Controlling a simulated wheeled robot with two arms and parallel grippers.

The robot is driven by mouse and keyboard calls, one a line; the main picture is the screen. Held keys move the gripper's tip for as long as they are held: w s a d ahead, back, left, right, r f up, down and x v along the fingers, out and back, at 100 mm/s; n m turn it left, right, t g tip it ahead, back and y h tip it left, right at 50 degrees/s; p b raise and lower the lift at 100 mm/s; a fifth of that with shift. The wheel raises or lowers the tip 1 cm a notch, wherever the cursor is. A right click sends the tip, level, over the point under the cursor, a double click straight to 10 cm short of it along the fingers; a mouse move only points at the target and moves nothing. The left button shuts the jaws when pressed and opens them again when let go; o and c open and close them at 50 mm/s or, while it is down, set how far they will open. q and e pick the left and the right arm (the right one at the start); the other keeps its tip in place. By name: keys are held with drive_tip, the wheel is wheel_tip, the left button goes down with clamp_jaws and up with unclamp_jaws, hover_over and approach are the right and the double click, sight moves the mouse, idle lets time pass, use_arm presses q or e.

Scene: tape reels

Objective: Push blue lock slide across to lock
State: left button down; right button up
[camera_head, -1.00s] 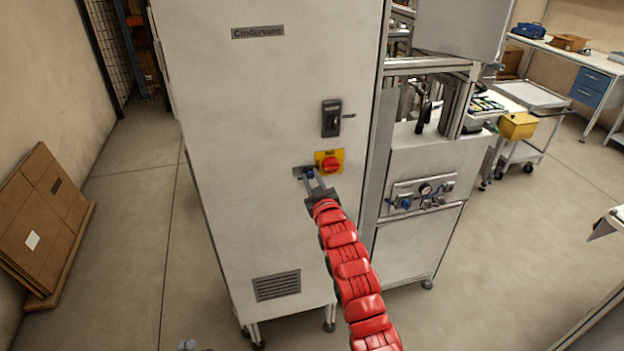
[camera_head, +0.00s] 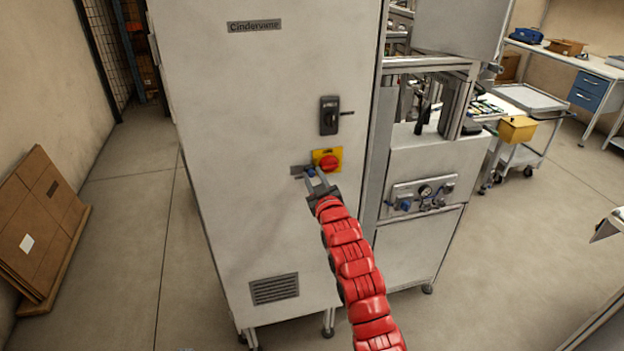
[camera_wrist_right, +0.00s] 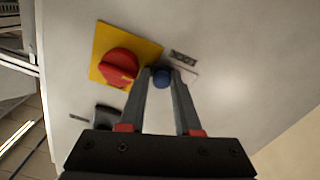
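The blue lock slide (camera_wrist_right: 161,77) shows as a round blue knob in the right wrist view, at the end of its pale track beside the yellow plate (camera_wrist_right: 97,48). My right gripper (camera_wrist_right: 161,72) reaches the cabinet front with its fingers apart. The blue knob lies between the fingertips, with little visible gap on either side; contact is unclear. In the head view, the right gripper (camera_head: 314,176) largely hides the knob, and part of the grey track (camera_head: 297,170) shows to its left. A red rotary switch (camera_head: 329,162) sits on the yellow plate. My left gripper is not in view.
A black door handle (camera_head: 330,116) is above the switch on the tall white cabinet (camera_head: 230,180). A machine with a gauge panel (camera_head: 423,193) stands to the right. Flat cardboard (camera_head: 40,225) leans at the left wall. Open floor lies left of the cabinet.

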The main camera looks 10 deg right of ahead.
drive_tip(key=o, duration=0.3)
drive_tip(key=shift+d, duration=0.15)
drive_tip(key=shift+r, duration=0.1)
